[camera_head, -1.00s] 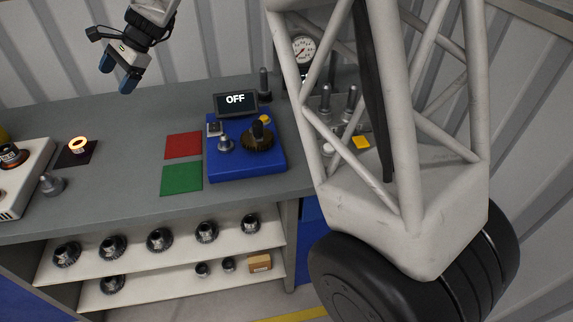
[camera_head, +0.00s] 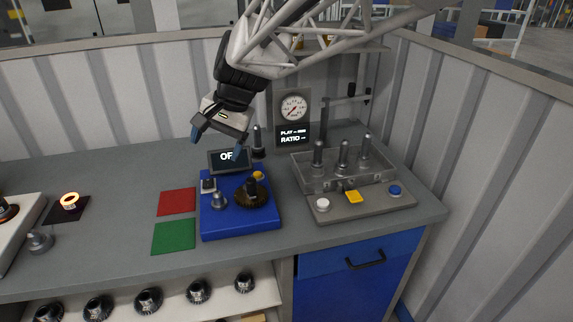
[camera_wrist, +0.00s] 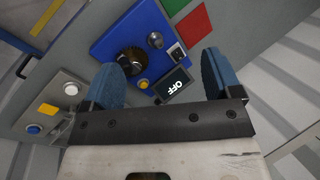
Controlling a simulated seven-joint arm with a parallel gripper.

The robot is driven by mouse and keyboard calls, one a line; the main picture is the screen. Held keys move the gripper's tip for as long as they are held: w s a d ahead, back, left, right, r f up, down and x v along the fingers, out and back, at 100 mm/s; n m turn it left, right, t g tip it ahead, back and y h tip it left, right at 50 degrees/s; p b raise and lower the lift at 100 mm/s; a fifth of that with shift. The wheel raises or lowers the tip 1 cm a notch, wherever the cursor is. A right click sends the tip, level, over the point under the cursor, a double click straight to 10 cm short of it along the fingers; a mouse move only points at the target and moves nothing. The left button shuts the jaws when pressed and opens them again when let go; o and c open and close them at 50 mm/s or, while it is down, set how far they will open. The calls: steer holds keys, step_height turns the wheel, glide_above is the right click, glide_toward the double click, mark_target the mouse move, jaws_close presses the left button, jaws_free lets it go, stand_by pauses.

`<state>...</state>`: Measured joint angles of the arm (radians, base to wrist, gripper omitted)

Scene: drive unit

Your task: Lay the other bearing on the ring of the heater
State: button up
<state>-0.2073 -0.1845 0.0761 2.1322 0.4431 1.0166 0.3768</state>
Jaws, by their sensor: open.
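My gripper (camera_head: 217,143) is open and empty, above the back of the blue unit (camera_head: 240,228) near its display. The wrist view shows both blue fingers apart (camera_wrist: 168,60), with the OFF display (camera_wrist: 174,86) between and beyond them. A glowing orange ring (camera_head: 69,201) sits on a dark plate (camera_head: 52,213) at the left of the bench; it looks like the heater's ring. I cannot make out a loose bearing in either current view. The shelf part that held two small dark rings is now below the picture.
Red (camera_head: 177,202) and green (camera_head: 174,238) squares lie left of the blue unit. A grey fixture (camera_head: 362,205) with upright posts and buttons stands right, before a gauge panel (camera_head: 293,118). Several dark gears (camera_head: 148,300) line the shelf below. The bench between plate and squares is clear.

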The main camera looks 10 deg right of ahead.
steer(key=s+d+f+n+t+h, duration=0.1)
steer(key=s+d+f+n+h, duration=0.1)
steer(key=s+d, duration=0.7)
steer(key=s+d+f+n+h, duration=0.2)
steer(key=s+d+f, duration=0.2)
steer(key=s+d, duration=0.5)
steer(key=s, duration=0.5)
steer(key=shift+s+f+t+h, duration=0.3)
steer(key=shift+s+t+h, duration=0.05)
steer(key=shift+t+h, duration=0.05)
